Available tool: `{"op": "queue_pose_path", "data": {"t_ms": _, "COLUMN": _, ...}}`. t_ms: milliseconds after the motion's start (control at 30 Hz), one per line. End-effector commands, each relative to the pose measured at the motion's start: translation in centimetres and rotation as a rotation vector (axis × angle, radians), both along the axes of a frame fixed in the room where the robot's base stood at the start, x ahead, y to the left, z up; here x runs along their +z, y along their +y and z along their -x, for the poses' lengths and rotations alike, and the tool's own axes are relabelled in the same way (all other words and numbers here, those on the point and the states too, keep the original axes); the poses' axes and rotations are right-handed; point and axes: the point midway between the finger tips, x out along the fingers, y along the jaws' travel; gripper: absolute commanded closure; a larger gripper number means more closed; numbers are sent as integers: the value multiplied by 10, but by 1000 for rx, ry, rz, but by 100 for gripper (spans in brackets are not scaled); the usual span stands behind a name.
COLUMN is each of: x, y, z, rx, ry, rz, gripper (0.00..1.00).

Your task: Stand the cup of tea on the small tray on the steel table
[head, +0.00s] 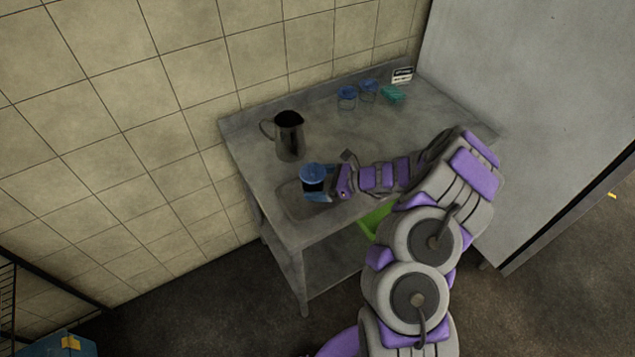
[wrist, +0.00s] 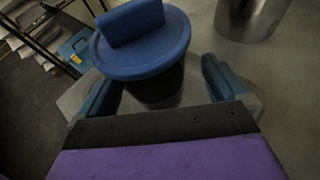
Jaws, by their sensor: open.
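The cup of tea (head: 313,174) is dark with a blue lid. It stands upright on or over the small grey tray (head: 291,208) at the front left of the steel table (head: 345,140); its base is hidden. My gripper (head: 321,187) is open, with its blue fingers around the cup. In the wrist view the cup's lid (wrist: 140,45) fills the upper middle, and my open gripper (wrist: 160,88) has one finger on each side of the cup. A gap shows on the right side. Pale tray edges (wrist: 73,101) show beyond the fingers.
A steel jug (head: 289,137) stands just behind the cup; its lower part also shows in the wrist view (wrist: 250,15). Two blue-lidded cups (head: 347,98), a green item (head: 393,93) and a small sign (head: 402,76) are at the back. The table's middle is clear.

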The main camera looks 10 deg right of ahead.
Motion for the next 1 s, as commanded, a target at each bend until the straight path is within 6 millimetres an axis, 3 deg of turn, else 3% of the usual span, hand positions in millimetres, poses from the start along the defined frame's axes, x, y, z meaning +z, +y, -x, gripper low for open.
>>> {"op": "queue_pose_path", "data": {"t_ms": 500, "x": 37, "y": -78, "z": 38, "rx": -3, "ry": -1, "rz": -1, "gripper": 0}}
{"op": "queue_pose_path", "data": {"t_ms": 700, "x": 44, "y": -94, "z": 47, "rx": 1, "ry": -1, "rz": -2, "gripper": 0}}
{"op": "queue_pose_path", "data": {"t_ms": 867, "x": 60, "y": -80, "z": 51, "rx": 55, "ry": -31, "rz": 16, "gripper": 0}}
{"op": "queue_pose_path", "data": {"t_ms": 1000, "x": 100, "y": -40, "z": 61, "rx": 212, "ry": -120, "rz": 70, "gripper": 0}}
